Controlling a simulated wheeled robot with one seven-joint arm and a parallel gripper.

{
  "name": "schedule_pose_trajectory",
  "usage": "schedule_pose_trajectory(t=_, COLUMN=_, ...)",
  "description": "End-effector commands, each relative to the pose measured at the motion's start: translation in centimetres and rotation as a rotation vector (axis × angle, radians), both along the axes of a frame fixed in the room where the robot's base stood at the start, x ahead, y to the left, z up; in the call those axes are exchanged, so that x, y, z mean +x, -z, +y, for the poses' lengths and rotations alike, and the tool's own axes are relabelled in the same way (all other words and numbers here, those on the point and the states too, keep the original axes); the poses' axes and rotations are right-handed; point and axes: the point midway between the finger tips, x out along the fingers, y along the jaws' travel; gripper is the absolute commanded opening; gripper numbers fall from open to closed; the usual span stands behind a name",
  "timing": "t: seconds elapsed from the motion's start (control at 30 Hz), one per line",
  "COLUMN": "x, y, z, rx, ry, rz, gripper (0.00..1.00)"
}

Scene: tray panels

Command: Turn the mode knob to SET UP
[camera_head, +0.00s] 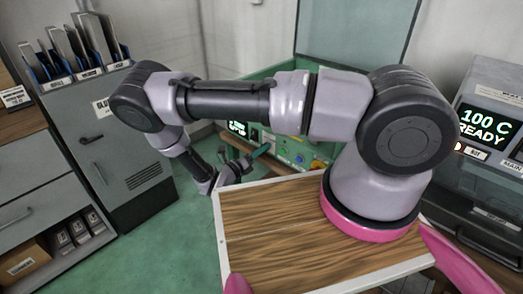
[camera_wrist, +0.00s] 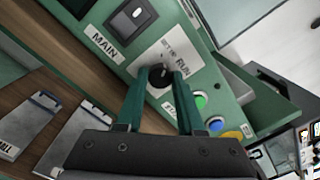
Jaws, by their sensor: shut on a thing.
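In the wrist view the mode knob (camera_wrist: 159,77) is a round black knob on a pale plate of the green panel (camera_wrist: 213,78). The plate carries a SET UP label and a RUN label above the knob. My gripper (camera_wrist: 160,84) has its two teal fingers on either side of the knob and is shut on it. I cannot tell which label the knob points to. In the head view my gripper (camera_head: 261,151) is small in front of the panel's face, and the knob cannot be made out there.
A green button (camera_wrist: 200,102) and a blue button (camera_wrist: 215,123) lie close to the right finger. In the head view a grey cabinet (camera_head: 115,135) stands left and a 100 C READY display (camera_head: 487,130) right.

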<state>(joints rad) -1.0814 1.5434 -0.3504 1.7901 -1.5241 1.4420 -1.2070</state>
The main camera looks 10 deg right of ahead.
Motion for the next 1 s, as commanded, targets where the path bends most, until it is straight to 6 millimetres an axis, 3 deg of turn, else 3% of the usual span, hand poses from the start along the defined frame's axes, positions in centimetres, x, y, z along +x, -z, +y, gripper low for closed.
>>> schedule_pose_trajectory(t=0.43, x=-0.02, y=0.07, z=0.08, rx=-0.145, ry=-0.002, rz=0.220, gripper=0.00)
schedule_pose_trajectory(t=1.0, x=-0.03, y=0.08, z=0.06, rx=-0.175, ry=-0.002, rz=0.265, gripper=0.00)
